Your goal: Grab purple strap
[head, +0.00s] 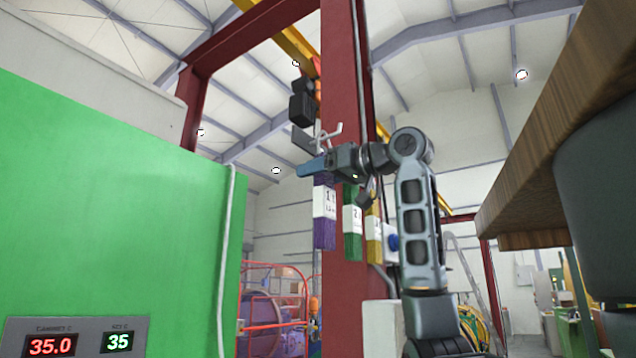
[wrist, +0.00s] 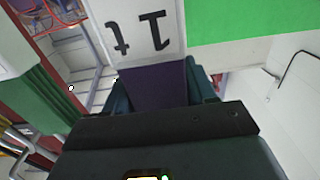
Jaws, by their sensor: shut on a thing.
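The purple strap (head: 325,235) hangs down in front of the red column in the head view and has a white label reading 1 t. My gripper (head: 313,167) is at its upper end, just above the label. In the wrist view the purple strap (wrist: 155,88) lies between the two dark fingers of my gripper (wrist: 162,80), which are shut on it. The white label (wrist: 140,30) shows upside down beyond the fingers. The top of the strap is hidden behind my gripper in the head view.
A green strap (head: 352,240) and a yellow strap (head: 373,248) hang close to the right. Pale hook prongs (head: 326,134) stick out above my gripper. The red column (head: 345,290) stands behind. A green cabinet (head: 100,210) fills the left; a wooden top (head: 560,120) juts in at right.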

